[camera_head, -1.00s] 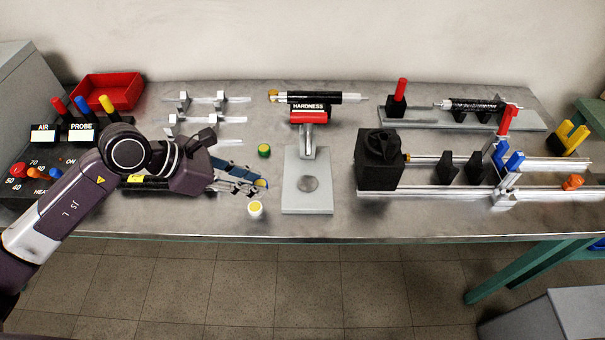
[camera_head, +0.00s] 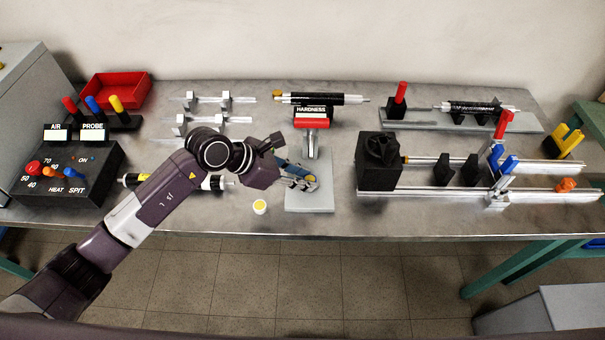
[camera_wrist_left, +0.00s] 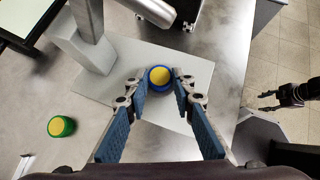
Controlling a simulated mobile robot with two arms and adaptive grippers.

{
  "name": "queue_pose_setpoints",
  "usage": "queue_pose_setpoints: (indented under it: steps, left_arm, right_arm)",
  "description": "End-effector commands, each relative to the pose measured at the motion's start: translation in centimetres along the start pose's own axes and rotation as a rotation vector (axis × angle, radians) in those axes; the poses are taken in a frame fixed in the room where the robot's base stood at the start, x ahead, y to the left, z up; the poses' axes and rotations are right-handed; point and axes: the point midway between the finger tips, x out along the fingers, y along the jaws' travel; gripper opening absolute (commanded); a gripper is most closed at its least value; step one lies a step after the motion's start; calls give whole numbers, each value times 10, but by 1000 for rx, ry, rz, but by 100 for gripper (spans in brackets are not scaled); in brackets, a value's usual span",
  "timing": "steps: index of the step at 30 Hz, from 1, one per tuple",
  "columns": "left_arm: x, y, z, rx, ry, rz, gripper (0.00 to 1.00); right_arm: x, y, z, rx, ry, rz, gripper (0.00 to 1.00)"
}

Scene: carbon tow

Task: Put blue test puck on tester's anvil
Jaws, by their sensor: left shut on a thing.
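The blue test puck (camera_wrist_left: 159,77), with a yellow top, is between the fingertips of my left gripper (camera_wrist_left: 160,83). In the head view the puck (camera_head: 311,181) and my left gripper (camera_head: 304,182) are over the pale base plate (camera_head: 312,204) of the hardness tester (camera_head: 311,121). The round anvil is hidden under the puck and fingers, so I cannot tell whether the puck touches it. My right gripper (camera_wrist_left: 268,101) shows small at the right of the left wrist view, over the floor, its fingers apart and empty.
A green puck with a yellow top (camera_wrist_left: 61,126) stands beside the tester plate; my arm hides it in the head view. A white puck with a yellow top (camera_head: 260,207) stands at the plate's front left. A black block (camera_head: 379,160) and rails stand to the right.

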Motion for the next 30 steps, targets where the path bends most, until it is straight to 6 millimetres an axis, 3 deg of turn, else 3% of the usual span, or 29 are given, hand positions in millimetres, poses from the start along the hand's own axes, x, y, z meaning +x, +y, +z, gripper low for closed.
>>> queue_pose_setpoints:
  steps: [9,10,14,25,30]
  left_arm:
    - [3,0,-3,1,-1,1,11]
    - [2,0,-2,1,-1,1,26]
    - [2,0,-2,1,-1,1,41]
    - [-2,0,2,1,-2,1,41]
    - [-25,1,-1,4,-1,5,41]
  right_arm:
    - [6,0,0,-1,1,0,40]
    - [4,0,-1,-1,1,0,40]
    - [3,0,-1,-1,2,-1,40]
    - [-1,-2,-1,-1,1,-2,40]
    - [8,-3,-1,0,2,-3,40]
